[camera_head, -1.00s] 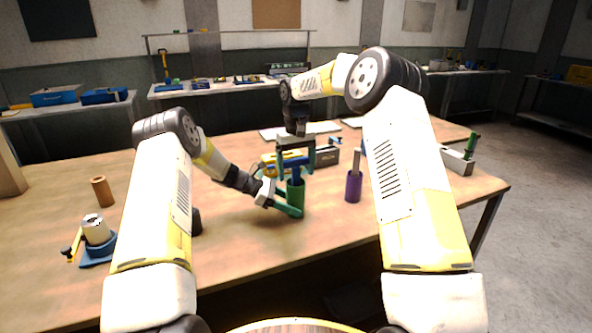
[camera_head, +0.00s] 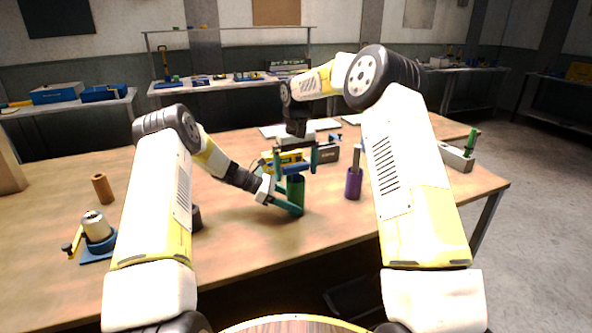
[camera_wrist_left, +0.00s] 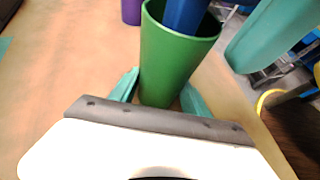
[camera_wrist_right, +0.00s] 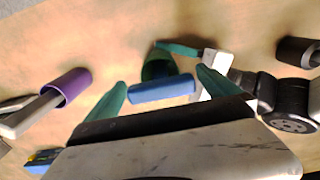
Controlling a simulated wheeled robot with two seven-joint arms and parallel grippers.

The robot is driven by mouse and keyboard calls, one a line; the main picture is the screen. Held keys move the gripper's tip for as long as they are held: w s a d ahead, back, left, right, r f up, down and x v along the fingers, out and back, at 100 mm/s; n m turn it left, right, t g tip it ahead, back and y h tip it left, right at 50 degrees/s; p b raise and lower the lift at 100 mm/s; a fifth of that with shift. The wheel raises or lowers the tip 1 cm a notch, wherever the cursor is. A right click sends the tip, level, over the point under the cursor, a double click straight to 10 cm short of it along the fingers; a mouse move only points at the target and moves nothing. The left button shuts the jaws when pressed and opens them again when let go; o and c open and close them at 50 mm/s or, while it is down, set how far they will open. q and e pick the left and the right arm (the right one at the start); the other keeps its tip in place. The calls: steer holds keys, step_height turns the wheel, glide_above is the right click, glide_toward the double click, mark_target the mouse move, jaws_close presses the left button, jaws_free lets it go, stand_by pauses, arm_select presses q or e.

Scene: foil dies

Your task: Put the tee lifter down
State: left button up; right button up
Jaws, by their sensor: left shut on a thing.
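The tee lifter is the blue T-shaped tool (camera_head: 296,168). Its stem stands inside a green tube (camera_head: 296,192), as the left wrist view (camera_wrist_left: 185,15) shows. Its blue crossbar also shows in the right wrist view (camera_wrist_right: 162,91). My left gripper (camera_head: 286,205) is shut around the lower part of the green tube, which stands upright at the table. My right gripper (camera_head: 296,160) is over the tee, its fingers wide apart at either end of the crossbar. Whether a finger touches the bar is hard to tell. The stem's lower end is hidden in the tube.
A purple tube with a grey rod (camera_head: 353,184) stands to the right. A grey block with a green handle (camera_head: 458,156) is near the right edge. A brown cylinder (camera_head: 102,189) and a blue-based fixture (camera_head: 97,232) stand at left. The front middle of the table is clear.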

step_height(320, 180, up, 13)
steer(key=s+d+r+t, duration=0.1)
steer(key=s+d+r, duration=0.3)
steer(key=s+r, duration=0.25)
steer(key=s+d+r+m+t, duration=0.1)
steer(key=s+d+r, duration=0.1)
steer(key=s, duration=0.3)
steer(key=s+d+r+t, duration=0.1)
steer(key=s+d+r, duration=0.15)
steer(key=s, duration=0.25)
steer(key=s+d+f+m+t+y, duration=0.1)
steer(key=s+f, duration=0.3)
steer(key=s, duration=0.6)
steer(key=s+d+f+m+t+y, duration=0.1)
steer(key=s+d+f, duration=0.3)
steer(key=s, duration=0.6)
steer(key=shift+s+d+f+m+t, duration=0.2)
steer(key=shift+s+d+m+t, duration=0.1)
steer(key=shift+m+t, duration=0.25)
